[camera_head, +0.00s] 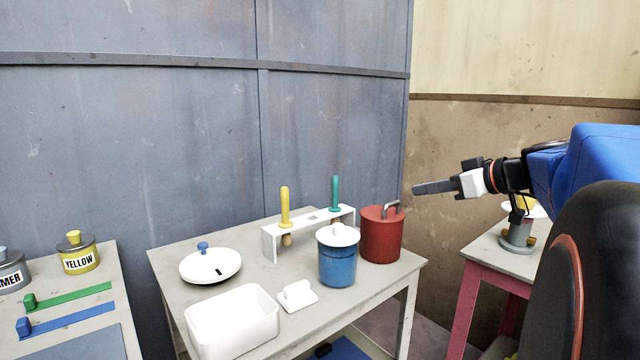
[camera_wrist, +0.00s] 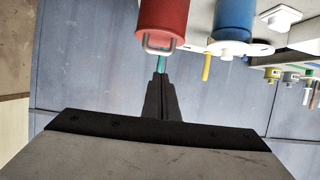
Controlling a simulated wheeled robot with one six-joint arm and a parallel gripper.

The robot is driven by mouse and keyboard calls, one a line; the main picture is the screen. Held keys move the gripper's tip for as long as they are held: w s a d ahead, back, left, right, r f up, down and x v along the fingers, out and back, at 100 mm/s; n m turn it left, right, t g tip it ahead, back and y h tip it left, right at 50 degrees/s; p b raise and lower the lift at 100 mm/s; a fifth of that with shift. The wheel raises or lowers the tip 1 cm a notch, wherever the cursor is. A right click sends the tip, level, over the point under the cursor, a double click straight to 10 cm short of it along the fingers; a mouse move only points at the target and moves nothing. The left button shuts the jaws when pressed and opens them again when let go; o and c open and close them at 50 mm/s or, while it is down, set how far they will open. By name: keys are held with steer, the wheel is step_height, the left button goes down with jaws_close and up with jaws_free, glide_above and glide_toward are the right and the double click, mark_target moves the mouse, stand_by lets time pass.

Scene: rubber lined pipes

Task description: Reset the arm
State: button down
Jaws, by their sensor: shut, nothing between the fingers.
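My gripper (camera_head: 432,187) shows in the head view at the right, held in the air and pointing left, beside and above the red pot. In the wrist view its fingers (camera_wrist: 161,77) are together with nothing between them. The red pot (camera_head: 381,236) with a grey handle stands at the right end of the middle table (camera_head: 225,262); it also shows in the wrist view (camera_wrist: 165,18). The gripper appears apart from the pot and its handle.
Beside the red pot stand a blue pot (camera_head: 337,262) with a white lid and a white rack (camera_head: 270,242) with yellow-handled and green-handled tools. A white basin (camera_head: 232,322), a white lid (camera_head: 210,266) and a small white block (camera_head: 297,296) lie on the same table. A pink-legged table (camera_head: 480,275) stands at right.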

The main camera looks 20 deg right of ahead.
steer(key=s+a+f+m+g, duration=0.1)
steer(key=s+a+f+g, duration=0.25)
steer(key=a+f, duration=0.35)
steer(key=s+a+f+m+g, duration=0.1)
steer(key=s+a+f+g, duration=0.1)
steer(key=s+a+f, duration=0.45)
steer(key=s+a+f+m+g+h, duration=0.1)
steer(key=s+f+h, duration=0.1)
steer(key=s+f, duration=0.2)
steer(key=s+a+f+m+g+h, duration=0.1)
steer(key=s+a+f+h, duration=0.1)
steer(key=s+f, duration=0.3)
steer(key=shift+s+a+f+h, duration=0.3)
steer(key=shift+f+h, duration=0.1)
steer(key=shift+f, duration=1.65)
